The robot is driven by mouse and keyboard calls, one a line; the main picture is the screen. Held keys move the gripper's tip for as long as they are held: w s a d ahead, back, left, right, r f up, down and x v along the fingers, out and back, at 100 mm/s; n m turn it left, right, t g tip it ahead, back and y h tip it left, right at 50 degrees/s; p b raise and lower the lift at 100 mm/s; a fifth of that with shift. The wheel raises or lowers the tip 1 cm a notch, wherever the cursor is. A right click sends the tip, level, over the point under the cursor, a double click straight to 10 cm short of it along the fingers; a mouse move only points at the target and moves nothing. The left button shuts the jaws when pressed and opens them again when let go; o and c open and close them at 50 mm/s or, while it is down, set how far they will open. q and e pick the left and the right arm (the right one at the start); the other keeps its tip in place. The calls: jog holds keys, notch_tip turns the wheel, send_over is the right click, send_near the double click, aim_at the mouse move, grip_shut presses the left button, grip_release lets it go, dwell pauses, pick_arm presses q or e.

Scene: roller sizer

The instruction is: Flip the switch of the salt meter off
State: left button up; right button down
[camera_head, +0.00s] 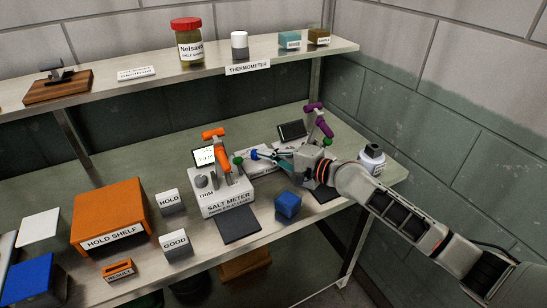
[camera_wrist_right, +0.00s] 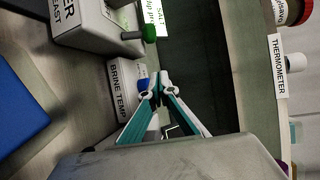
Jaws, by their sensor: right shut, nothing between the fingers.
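The salt meter (camera_head: 222,200) is a white box with a lit screen (camera_head: 204,157), a grey knob and an orange probe on top. Its lever switch with a green tip (camera_head: 238,160) sticks out at the right side; the green tip (camera_wrist_right: 149,33) and part of the meter (camera_wrist_right: 95,28) show in the wrist view. My right gripper (camera_head: 256,154) is shut and empty, with teal fingers pointing left toward the meter. In the wrist view its fingertips (camera_wrist_right: 160,85) are beside a blue-tipped lever (camera_wrist_right: 143,84) and apart from the green tip. Contact with the blue tip is unclear. My left gripper is not in view.
The brine temp box (camera_wrist_right: 119,88) stands right of the salt meter, close to my fingers. An orange hold shelf (camera_head: 108,215) stands left. An upper shelf (camera_head: 120,84) runs behind.

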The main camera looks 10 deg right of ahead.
aim_at(239, 167)
jog(key=x, duration=0.4)
jog(key=shift+w+a+b, duration=0.2)
jog(key=shift+a+b, duration=0.05)
jog(key=shift+b, duration=0.1)
jog(key=shift+a+f, duration=0.1)
jog(key=shift+a, duration=0.25)
jog(key=s, duration=0.1)
jog(key=p, duration=0.1)
jog(key=s+a+p, duration=0.1)
jog(key=shift+s+r, duration=0.35)
jog(key=shift+s+a+p, duration=0.1)
jog(key=shift+s+p, duration=0.05)
jog(key=shift+p, duration=0.15)
jog(key=shift+s, duration=0.1)
jog(key=shift+f, duration=0.1)
